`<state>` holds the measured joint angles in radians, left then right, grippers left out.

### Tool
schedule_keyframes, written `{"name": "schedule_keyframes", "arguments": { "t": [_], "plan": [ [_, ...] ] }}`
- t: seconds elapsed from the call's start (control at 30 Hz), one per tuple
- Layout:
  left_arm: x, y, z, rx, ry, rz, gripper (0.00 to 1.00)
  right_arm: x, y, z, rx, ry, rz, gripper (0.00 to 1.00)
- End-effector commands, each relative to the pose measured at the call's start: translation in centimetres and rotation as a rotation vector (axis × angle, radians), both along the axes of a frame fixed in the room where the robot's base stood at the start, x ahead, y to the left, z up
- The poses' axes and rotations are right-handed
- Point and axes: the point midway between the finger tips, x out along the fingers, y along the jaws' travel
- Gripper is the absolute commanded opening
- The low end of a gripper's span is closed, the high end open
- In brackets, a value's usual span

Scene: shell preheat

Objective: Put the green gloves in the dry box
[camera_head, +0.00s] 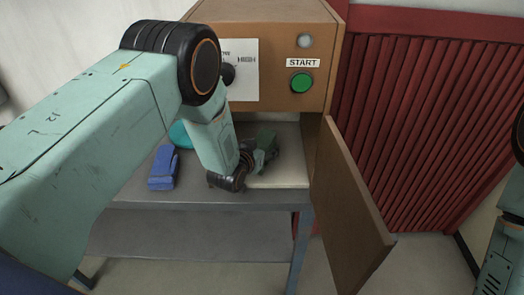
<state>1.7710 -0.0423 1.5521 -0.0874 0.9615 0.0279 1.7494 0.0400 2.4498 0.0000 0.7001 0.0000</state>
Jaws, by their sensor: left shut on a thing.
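The green gloves (265,142) are a small dark green bundle, partly hidden by my left gripper (250,163). The gripper is shut on them at the opening under the control panel of a brown box (318,78), which I take to be the dry box. Its door (350,205) hangs open to the right. The gloves appear over the pale floor (285,175) of the opening; whether they touch it I cannot tell. My right gripper is out of view; only part of my right arm shows at the right edge.
A blue folded item (163,168) lies on the grey table (205,192), left of my gripper. A round teal thing (180,134) is partly hidden behind my left arm. A red slatted shutter (430,130) stands behind the door.

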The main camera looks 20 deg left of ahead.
Motion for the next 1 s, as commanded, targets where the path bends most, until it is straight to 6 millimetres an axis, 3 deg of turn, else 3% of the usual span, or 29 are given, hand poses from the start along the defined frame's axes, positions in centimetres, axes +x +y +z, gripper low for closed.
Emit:
{"name": "schedule_keyframes", "arguments": {
  "t": [0.7, 0.73, 1.0],
  "plan": [
    [0.0, 0.0, -1.0, 0.0, -0.001, 0.0, 0.3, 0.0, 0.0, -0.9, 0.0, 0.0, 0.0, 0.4],
    [0.0, 0.0, -1.0, 0.0, 0.001, 0.0, 0.68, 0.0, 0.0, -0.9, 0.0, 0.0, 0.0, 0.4],
    [0.0, 0.0, -1.0, 0.0, 0.0, 0.0, 0.9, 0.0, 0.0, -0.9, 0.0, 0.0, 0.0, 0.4]
  ]
}}
